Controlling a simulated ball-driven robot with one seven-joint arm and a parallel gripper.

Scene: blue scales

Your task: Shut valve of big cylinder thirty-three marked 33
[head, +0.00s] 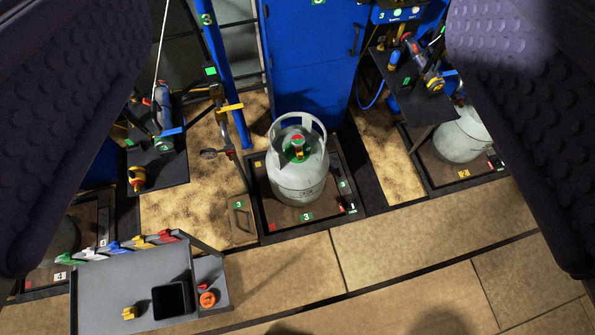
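A grey gas cylinder (300,184) stands upright on the scale platform marked 3 (270,228), at the middle of the view. Its round collar surrounds a valve (298,148) with green and red parts on top. Small dark print shows on its front, but I cannot read a 33. A second grey cylinder (462,140) stands on the scale marked 2, partly hidden by my right finger. My gripper (303,150) is open, with its dark textured fingers at the left and right edges. No cylinder is between the fingers in contact with them.
A grey trolley (120,280) with a black bin and coloured items stands at the lower left. A blue post (227,80) and blue cabinet (310,70) are behind the cylinder. Dark shelves with tools flank it. Tiled floor (400,250) in front is clear.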

